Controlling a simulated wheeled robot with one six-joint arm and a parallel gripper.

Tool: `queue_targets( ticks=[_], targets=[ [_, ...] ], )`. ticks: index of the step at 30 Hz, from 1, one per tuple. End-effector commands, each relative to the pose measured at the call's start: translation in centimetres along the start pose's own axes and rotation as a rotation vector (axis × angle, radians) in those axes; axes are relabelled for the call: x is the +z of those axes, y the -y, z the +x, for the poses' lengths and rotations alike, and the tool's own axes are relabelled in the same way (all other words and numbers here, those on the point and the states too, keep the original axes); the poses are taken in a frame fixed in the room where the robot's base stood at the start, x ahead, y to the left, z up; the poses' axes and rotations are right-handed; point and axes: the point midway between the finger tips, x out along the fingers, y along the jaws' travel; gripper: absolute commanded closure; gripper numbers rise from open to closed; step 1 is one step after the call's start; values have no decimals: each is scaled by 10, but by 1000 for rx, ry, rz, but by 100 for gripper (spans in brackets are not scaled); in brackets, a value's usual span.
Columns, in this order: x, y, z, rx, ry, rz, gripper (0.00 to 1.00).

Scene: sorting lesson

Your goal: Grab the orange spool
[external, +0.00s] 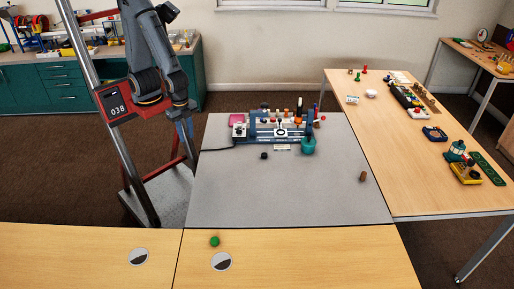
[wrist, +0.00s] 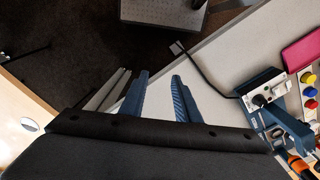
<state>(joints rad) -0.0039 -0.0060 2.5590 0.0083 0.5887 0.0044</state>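An orange piece, which looks like the orange spool (external: 299,119), is on the blue bench device at the back of the grey table in the external view. It is small there, so its exact shape is unclear. An orange part, perhaps the same one, shows at the lower right edge of the wrist view (wrist: 297,162). My gripper (external: 186,128) hangs to the left of the grey table, well left of the device. In the wrist view its two blue fingers (wrist: 160,92) are apart with nothing between them.
The blue device (external: 262,129) carries several pegs. A teal jar (external: 308,147) stands at its right and a black knob (external: 264,156) in front. A brown cylinder (external: 363,176) stands right on the grey table (external: 290,195), whose front is mostly clear. A cable (external: 217,149) runs left.

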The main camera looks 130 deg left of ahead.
Motion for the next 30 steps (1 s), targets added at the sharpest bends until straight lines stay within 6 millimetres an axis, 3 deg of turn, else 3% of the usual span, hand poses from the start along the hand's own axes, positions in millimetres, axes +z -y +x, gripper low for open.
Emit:
queue_targets(
  ticks=[20, 30],
  targets=[
    [-1, 0, -110, 0, -5, 0, 71],
    [-43, 47, -124, -44, -18, 158, 71]
  ],
)
